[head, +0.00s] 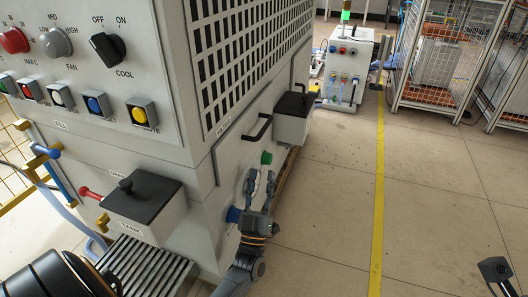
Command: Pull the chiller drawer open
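The chiller is the large grey cabinet (190,187) filling the left and middle of the head view. A long panel with a black bar handle (258,129) and a small label crosses its right side, below the black grille; I take it to be the drawer front. The panel looks flush with the cabinet. My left gripper (261,184) is low beside this side, below the handle and just under a green knob (266,157). Its fingers are apart, with nothing seen between them. A dark part at the lower right edge looks like my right gripper (495,271); its fingers are not clear.
A black-lidded box (293,117) sticks out beyond the handle. Another lidded box (146,204) and a slatted grate (150,268) are at the front. The floor (330,205) to the right is clear.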

